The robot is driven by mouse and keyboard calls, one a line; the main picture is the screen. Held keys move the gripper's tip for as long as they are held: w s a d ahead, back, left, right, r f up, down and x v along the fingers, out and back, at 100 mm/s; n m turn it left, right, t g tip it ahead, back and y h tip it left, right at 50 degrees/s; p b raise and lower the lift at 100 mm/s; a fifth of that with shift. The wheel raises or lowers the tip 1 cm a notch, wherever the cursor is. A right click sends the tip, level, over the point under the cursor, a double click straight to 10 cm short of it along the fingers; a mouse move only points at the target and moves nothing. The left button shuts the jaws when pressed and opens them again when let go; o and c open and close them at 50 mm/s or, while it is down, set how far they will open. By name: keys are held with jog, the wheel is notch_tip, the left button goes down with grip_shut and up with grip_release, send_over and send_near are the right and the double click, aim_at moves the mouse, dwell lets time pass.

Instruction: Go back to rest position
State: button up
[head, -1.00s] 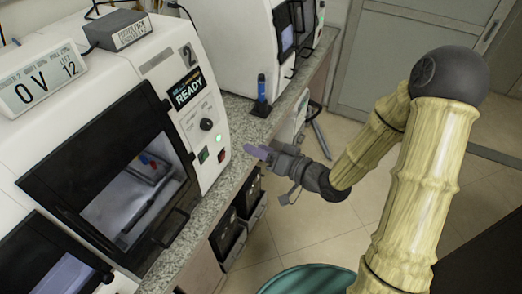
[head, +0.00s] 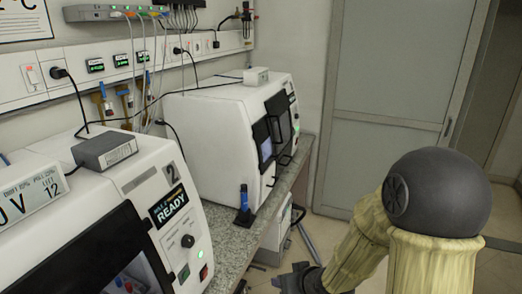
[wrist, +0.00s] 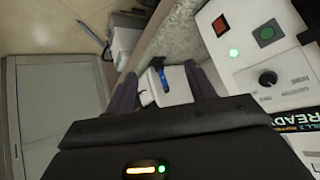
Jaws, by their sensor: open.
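My gripper (wrist: 165,92) is open in the wrist view, with its two purple-grey fingers apart and nothing between them. Beyond the fingers the blue-topped stand (wrist: 158,66) shows on the counter.
A second white machine (head: 215,125) stands farther along the granite counter (head: 232,245). A small blue-and-black stand (head: 244,205) is between the machines. A grey door (head: 385,165) closes the back. Cables and sockets line the wall (head: 40,70).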

jog(key=s+d+r+m+g+h, duration=0.3)
jog(key=s+d, duration=0.5)
jog(key=s, duration=0.3)
jog(key=shift+s+r+g+h, duration=0.2)
jog(key=shift+r+g+h, duration=0.35)
jog(key=shift+g, duration=0.45)
